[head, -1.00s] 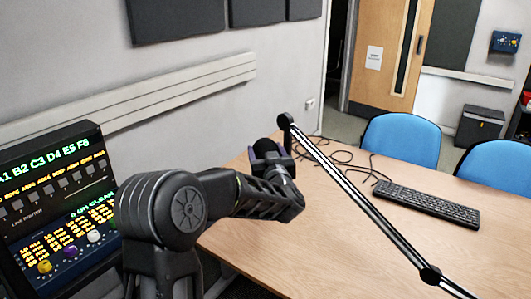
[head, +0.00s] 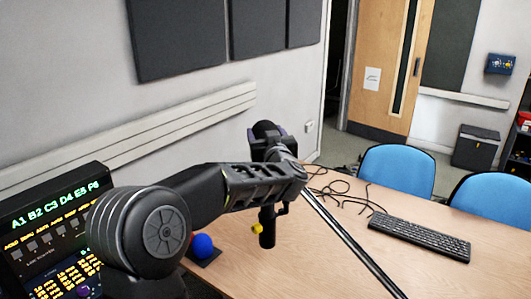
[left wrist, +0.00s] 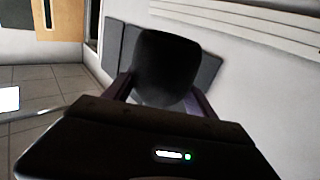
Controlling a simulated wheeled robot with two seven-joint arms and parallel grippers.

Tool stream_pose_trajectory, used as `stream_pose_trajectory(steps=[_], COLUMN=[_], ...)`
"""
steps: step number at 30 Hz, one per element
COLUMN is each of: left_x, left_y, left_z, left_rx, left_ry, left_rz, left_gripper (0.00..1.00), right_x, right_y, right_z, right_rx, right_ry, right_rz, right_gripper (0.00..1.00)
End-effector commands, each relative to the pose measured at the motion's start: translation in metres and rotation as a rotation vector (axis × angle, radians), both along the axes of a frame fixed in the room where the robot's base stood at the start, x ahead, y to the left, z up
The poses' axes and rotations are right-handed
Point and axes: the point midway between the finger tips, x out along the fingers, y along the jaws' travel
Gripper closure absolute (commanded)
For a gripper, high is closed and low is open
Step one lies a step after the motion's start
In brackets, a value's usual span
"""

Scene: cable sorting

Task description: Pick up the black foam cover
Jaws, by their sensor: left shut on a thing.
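The black foam cover (left wrist: 168,65) is a dark rounded block between the two purple fingers of my left gripper in the left wrist view. My left gripper (head: 268,138) is shut on it, and the wall lies behind. In the head view the foam cover (head: 264,127) shows as a small dark top at the far end of my left arm, partly hidden by the gripper. The gripper appears raised over the table's left side. My right gripper is not in view.
A boom arm (head: 350,238) crosses the wooden table (head: 330,277). A black cylinder with a yellow knob (head: 267,228) is below my wrist. Cables and a keyboard (head: 418,237) lie to the right.

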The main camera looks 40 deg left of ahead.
Motion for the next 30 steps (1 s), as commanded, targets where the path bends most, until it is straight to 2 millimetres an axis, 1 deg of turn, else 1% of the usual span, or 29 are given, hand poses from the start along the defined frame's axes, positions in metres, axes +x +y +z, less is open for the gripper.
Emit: stream_pose_trajectory(steps=[1,3,6,9,15,30], left_x=[0.0,0.0,0.0,0.0,0.0,0.0], left_y=[0.0,0.0,0.0,0.0,0.0,0.0], left_z=[0.014,0.028,0.044,0.053,0.058,0.058], left_rx=[-0.001,-0.001,-0.001,0.0,-0.001,0.0], left_ry=[-0.006,-0.005,-0.004,-0.001,0.001,0.0], left_rz=[0.0,-0.001,0.0,0.0,-0.001,0.0], left_gripper=[0.73,0.73,0.73,0.73,0.73,0.73], right_x=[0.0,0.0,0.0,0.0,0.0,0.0], right_y=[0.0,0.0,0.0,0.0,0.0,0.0], right_z=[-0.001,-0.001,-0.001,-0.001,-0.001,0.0], right_rx=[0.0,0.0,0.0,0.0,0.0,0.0], right_ry=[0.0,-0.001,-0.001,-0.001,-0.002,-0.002], right_rz=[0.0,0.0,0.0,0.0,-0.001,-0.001], right_gripper=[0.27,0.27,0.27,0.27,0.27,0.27])
